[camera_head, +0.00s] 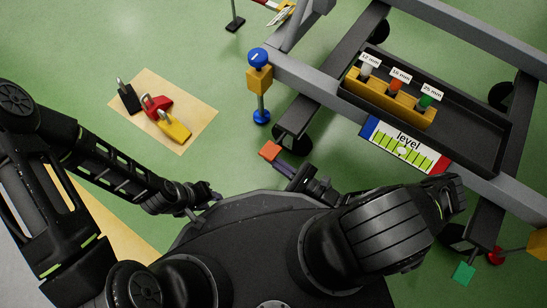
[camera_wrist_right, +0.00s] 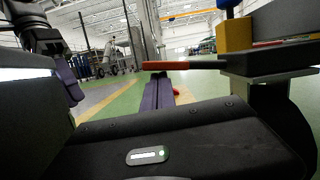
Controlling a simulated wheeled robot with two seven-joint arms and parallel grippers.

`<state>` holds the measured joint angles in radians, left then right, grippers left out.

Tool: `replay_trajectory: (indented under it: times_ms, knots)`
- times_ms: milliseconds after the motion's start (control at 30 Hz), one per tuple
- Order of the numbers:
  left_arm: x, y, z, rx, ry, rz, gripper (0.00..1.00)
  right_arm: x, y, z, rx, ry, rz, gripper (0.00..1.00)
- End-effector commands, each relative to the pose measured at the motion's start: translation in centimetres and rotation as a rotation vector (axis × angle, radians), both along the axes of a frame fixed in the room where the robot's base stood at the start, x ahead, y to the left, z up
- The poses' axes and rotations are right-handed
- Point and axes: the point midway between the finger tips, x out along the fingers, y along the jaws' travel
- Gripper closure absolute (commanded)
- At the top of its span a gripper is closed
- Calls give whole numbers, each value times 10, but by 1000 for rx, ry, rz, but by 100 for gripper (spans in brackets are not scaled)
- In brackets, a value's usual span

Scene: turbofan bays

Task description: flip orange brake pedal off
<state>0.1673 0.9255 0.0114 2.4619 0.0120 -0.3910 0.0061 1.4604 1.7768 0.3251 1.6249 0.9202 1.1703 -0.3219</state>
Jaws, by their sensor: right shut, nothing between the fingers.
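The orange brake pedal (camera_head: 270,150) sticks out from the caster at the cart's near left corner. In the right wrist view the orange pedal (camera_wrist_right: 160,66) is a flat, roughly level bar on a dark lever. My right gripper (camera_head: 285,169) has its purple fingers together, empty, right beside the pedal. In the right wrist view the right fingertips (camera_wrist_right: 158,80) end just under the pedal; I cannot tell if they touch it. My left gripper (camera_head: 214,195) is off to the left, away from the pedal; its finger gap is unclear.
The grey cart frame (camera_head: 340,88) carries a black tray with a yellow block of coloured plugs (camera_head: 395,87) and a level gauge (camera_head: 405,147). A blue-knobbed post (camera_head: 259,80) stands at its corner. A green pedal (camera_head: 463,271) is at lower right. Padlocks (camera_head: 152,105) lie on a floor mat.

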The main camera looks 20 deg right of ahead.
Motion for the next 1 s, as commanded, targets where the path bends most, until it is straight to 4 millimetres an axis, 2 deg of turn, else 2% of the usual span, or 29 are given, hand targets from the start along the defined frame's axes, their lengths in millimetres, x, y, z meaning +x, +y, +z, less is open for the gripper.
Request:
replay_trajectory:
  times_ms: [100,333,1000]
  knots:
    - [-1,0,7,1,1,-1,65,0,0,8,-1,1,0,100]
    - [-2,-1,10,2,1,-2,65,0,0,13,-1,-1,0,100]
    - [-1,-1,7,2,0,-2,65,-1,-3,13,3,-8,3,100]
